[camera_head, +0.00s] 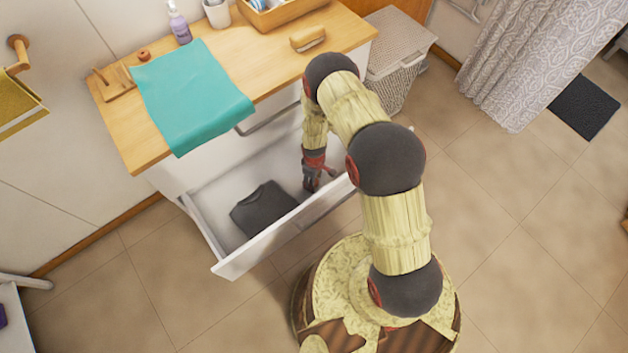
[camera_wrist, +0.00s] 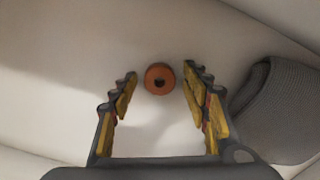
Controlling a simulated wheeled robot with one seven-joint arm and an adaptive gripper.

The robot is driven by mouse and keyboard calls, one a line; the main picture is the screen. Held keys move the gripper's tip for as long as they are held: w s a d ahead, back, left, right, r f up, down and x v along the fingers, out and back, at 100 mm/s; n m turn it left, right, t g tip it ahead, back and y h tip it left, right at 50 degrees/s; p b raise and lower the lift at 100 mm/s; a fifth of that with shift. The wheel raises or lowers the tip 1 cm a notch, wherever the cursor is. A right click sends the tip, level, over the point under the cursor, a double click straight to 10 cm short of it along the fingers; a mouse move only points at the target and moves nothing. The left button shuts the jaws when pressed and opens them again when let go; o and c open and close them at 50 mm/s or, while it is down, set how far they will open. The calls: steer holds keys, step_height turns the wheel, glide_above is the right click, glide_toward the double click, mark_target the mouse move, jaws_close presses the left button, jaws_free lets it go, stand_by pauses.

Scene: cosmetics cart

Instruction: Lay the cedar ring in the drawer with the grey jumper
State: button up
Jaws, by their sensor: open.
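The cedar ring (camera_wrist: 160,78), small, reddish-brown with a dark hole, shows in the wrist view against the white drawer bottom, between and just beyond my fingertips. It appears to lie on the drawer bottom, touching neither finger. My gripper (camera_head: 318,183) is open, pointing down inside the right part of the drawer; the ring is hidden in the head view. The open drawer (camera_head: 240,262) holds the folded dark grey jumper (camera_head: 263,208) towards its middle. The jumper also shows at the right of the wrist view (camera_wrist: 275,110), apart from the ring.
A teal cloth (camera_head: 190,95) hangs over the wooden counter's front edge above the drawer. A small reddish-brown round thing (camera_head: 143,55), wooden pegs, a purple bottle (camera_head: 179,24) and a brush (camera_head: 307,39) stand on top. A wicker basket (camera_head: 397,55) is at the right.

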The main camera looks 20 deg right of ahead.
step_height(320, 180, up, 47)
steer(key=w+m+t+p, duration=0.2)
steer(key=w+m+p, duration=0.1)
steer(key=p, duration=0.2)
steer(key=s+r+m+t, duration=0.1)
steer(key=s+r, duration=0.4)
steer(key=r, duration=0.3)
steer(key=s+r+m+t, duration=0.1)
steer(key=s+r+m, duration=0.1)
steer(key=s+r, duration=0.45)
steer(key=s+r+m+t, duration=0.1)
steer(key=s+r+m, duration=0.1)
steer(key=s+r, duration=0.6)
steer(key=s, duration=0.5)
steer(key=shift+s+r+t, duration=0.3)
steer(key=shift+r, duration=0.1)
steer(key=shift+a, duration=0.1)
